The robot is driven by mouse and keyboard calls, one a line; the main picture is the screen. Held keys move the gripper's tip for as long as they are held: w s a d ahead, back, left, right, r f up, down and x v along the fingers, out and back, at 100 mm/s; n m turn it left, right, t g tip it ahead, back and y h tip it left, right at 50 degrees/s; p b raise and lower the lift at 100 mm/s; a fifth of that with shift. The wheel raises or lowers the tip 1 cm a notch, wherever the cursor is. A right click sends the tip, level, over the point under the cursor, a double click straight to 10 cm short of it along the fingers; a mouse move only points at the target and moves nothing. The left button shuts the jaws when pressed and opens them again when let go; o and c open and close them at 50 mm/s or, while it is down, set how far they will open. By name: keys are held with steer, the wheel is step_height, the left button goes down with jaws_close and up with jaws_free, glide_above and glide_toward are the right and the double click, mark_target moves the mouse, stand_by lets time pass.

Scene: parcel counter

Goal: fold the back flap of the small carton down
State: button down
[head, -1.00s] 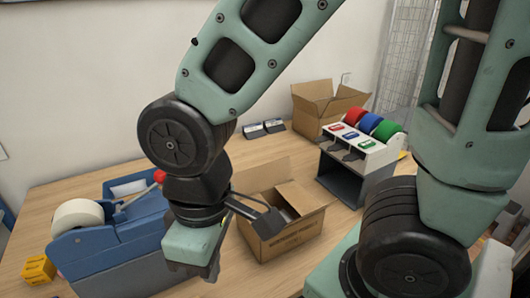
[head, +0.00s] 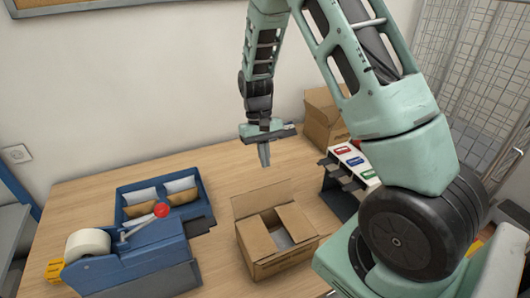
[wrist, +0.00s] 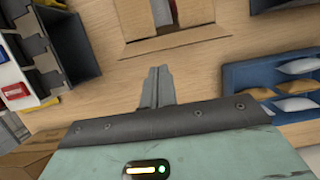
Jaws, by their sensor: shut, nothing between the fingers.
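The small brown carton (head: 285,262) stands on the wooden table, in the lower middle of the head view. Its back flap (head: 262,203) stands up along the far edge. The side flaps appear turned inward, with a gap between them showing something grey inside. In the wrist view the back flap (wrist: 178,40) is at the top, its free edge towards my gripper. My gripper (head: 264,162) is shut and empty, pointing down behind the carton and apart from the flap. Its fingers also show in the wrist view (wrist: 156,78).
A blue tape dispenser (head: 130,268) and a blue tray (head: 123,212) of padded envelopes stand on the left. Table around my gripper is clear.

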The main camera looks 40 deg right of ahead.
steer(key=s+f+b, duration=0.1)
steer(key=f+b, duration=0.1)
steer(key=s+a+f+b, duration=0.1)
steer(key=f+b, duration=0.1)
steer(key=s+f+b, duration=0.2)
steer(key=f, duration=0.1)
steer(key=shift+a+f, duration=0.1)
steer(key=shift+a, duration=0.1)
steer(key=s+a+f+b, duration=0.1)
steer(key=s+f+b, duration=0.2)
steer(key=s, duration=0.2)
steer(key=shift+s+a+f, duration=0.15)
steer(key=shift+a+f, duration=0.1)
steer(key=shift+f, duration=0.15)
